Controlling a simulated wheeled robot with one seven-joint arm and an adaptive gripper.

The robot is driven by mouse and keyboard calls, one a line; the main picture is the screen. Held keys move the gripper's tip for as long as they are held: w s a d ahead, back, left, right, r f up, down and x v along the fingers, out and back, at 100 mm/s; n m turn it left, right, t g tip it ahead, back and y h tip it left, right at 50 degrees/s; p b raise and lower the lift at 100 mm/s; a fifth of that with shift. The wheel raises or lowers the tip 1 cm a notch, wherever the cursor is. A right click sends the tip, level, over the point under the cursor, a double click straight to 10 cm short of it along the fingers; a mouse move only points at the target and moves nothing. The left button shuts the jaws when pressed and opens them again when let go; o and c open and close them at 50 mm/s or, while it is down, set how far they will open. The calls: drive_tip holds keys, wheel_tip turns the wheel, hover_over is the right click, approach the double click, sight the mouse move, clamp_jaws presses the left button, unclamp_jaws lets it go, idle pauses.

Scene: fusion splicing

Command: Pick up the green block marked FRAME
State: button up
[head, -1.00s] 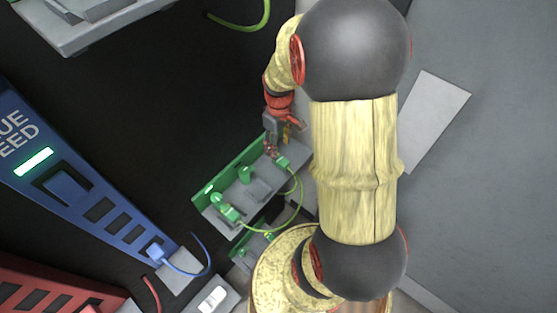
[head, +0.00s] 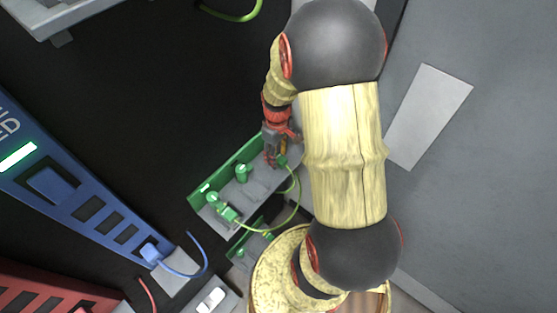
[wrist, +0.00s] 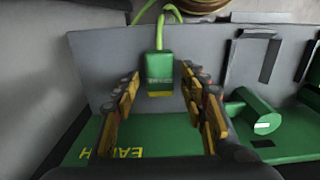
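The green block (wrist: 158,68) stands upright against the grey panel in the wrist view, with small lettering too blurred to read surely and a yellow lower edge. A green cable (wrist: 160,30) leaves its top. In the head view the block (head: 281,160) is small, at the right end of the green-and-grey unit. My gripper (wrist: 160,84) is open, with one finger on each side of the block and a gap showing on both sides. In the head view my gripper (head: 272,158) is down at that end of the unit.
The green unit (head: 226,171) reads EARTH, inverted, in the wrist view. A green cylindrical peg (wrist: 254,111) sits right of my fingers. Another green plug (head: 228,214) holds the cable's other end. A blue unit (head: 90,215) and a red unit (head: 50,292) stand left.

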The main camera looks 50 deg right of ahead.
drive_tip(key=c, duration=1)
clamp_jaws()
drive_tip(key=shift+r, duration=0.15)
